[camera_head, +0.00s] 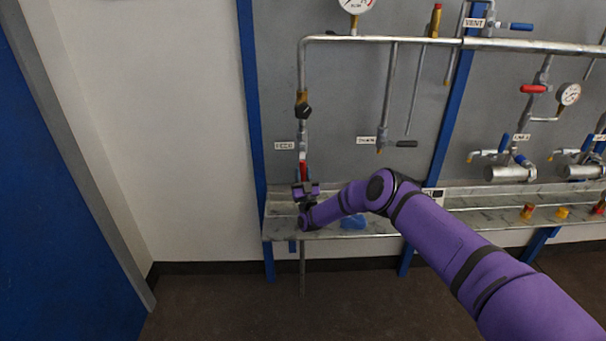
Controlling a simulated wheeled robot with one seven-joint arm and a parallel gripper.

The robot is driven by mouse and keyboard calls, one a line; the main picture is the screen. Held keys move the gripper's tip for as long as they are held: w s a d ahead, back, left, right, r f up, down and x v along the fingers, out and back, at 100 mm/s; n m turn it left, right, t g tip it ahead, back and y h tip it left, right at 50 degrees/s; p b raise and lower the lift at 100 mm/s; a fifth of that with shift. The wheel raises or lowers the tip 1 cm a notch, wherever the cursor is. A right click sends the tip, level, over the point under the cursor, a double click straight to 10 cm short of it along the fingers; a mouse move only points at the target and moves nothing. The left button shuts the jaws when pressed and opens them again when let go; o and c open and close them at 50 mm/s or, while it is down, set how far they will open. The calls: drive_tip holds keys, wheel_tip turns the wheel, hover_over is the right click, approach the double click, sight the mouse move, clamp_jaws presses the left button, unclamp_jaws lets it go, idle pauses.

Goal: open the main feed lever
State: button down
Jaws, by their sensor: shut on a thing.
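The main feed lever (304,168) is a red handle on the left vertical pipe, beside a small white label (284,146) that seems to read FEED. It points down, roughly along the pipe, from the grey valve body (302,138). My gripper (306,188) is at the lever's lower end and is shut on it. The purple and dark gripper parts hide the lever's tip and the pipe behind it. My purple arm reaches in from the lower right.
A drain pipe with a dark-handled valve (400,143) hangs to the right. A steel shelf (480,196) runs below, with a blue item (353,222) and small fittings (527,210) on it. A blue post (252,95) stands left of the feed pipe. Bare wall is further left.

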drive_tip(key=c, duration=0.9)
unclamp_jaws()
drive_tip(key=shift+v, duration=3.75)
